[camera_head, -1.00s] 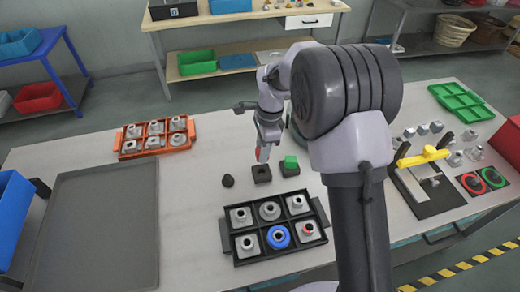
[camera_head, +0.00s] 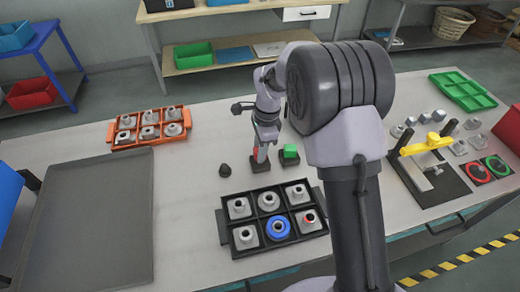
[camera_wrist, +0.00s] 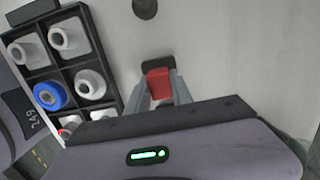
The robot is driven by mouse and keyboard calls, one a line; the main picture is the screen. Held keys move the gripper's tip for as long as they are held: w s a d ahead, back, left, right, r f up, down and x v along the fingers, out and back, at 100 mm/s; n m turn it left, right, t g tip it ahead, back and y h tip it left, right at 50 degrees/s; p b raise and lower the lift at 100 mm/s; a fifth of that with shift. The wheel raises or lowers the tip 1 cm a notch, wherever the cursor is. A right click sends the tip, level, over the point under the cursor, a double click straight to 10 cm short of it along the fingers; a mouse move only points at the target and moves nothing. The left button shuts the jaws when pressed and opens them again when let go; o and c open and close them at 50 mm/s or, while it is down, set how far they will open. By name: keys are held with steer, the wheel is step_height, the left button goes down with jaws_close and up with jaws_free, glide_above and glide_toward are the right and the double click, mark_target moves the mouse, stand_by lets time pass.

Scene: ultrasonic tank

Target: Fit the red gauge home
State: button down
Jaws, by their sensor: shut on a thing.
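The red gauge (camera_wrist: 158,84) is between the two fingers of my gripper (camera_wrist: 162,92) in the wrist view. In the head view the gauge shows as a small red patch (camera_head: 256,152), with my gripper (camera_head: 261,153) pointing down around it. A dark square block (camera_head: 260,166) stands on the table just under it, and shows behind the gauge in the wrist view (camera_wrist: 157,64). The gauge's lower end meets or hides the block's top; I cannot tell how deep it sits. My gripper is shut on the gauge.
A green piece (camera_head: 291,151) sits in a second dark block close on the right. A small dark knob (camera_head: 225,170) stands on the left. A black tray (camera_head: 226,238) of fittings lies in front. A yellow-topped fixture (camera_head: 427,145) stands at right.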

steer(key=shift+f+b, duration=0.6)
steer(key=shift+f, duration=0.35)
stand_by(2.4)
steer(key=c, duration=1.1)
jaws_free()
steer(key=shift+o, duration=0.2)
step_height(320, 180, up, 17)
steer(key=d+p, duration=0.2)
steer(key=p, duration=0.3)
steer(key=shift+w+r, duration=0.15)
steer(key=shift+w, duration=0.05)
